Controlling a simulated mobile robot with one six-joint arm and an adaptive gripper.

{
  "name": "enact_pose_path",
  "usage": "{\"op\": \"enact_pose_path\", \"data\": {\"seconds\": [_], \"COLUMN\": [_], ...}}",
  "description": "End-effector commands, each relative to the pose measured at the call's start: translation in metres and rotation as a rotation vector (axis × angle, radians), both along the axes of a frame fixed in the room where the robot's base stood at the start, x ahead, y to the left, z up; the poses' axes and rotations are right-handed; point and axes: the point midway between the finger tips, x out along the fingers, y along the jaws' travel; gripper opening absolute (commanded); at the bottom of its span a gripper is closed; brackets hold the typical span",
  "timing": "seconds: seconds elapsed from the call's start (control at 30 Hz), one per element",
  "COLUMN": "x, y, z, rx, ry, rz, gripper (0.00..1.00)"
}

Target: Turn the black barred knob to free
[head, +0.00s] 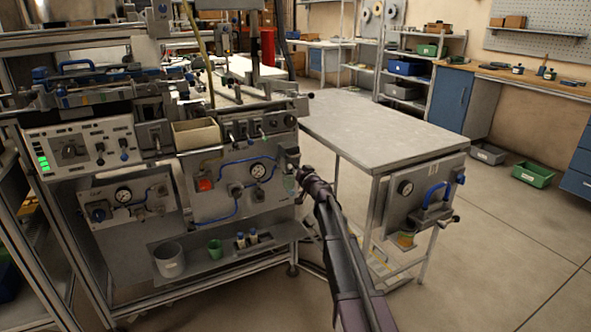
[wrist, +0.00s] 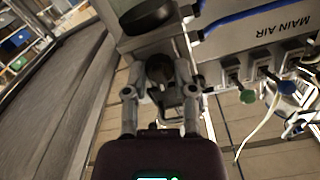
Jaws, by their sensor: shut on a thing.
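My gripper (wrist: 160,76) is shut on a dark, rounded knob (wrist: 159,68) in the wrist view. The fingers lie on either side of it and hide part of it; its bar and any free marking cannot be made out. In the head view my gripper (head: 296,182) is at the right end of the machine's front, and the knob it holds is hidden there.
A larger black round part (wrist: 146,16) sits just beyond my fingers. A panel marked MAIN AIR (wrist: 250,32), with a blue hose and green and blue knobs, is close on the right. A grey bench (head: 385,130) stands right of the machine.

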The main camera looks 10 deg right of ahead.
Motion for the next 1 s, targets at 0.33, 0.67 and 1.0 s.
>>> {"op": "enact_pose_path", "data": {"seconds": [0.33,0.67,1.0], "x": [0.0014,0.0016,0.0019], "y": [-0.0004,-0.0002,0.0001], "z": [0.0001,0.0001,-0.0001], "rx": [0.265,0.562,0.870], "ry": [0.085,0.181,0.281], "rz": [-0.001,-0.001,-0.001], "gripper": [0.00,0.00,0.00]}}
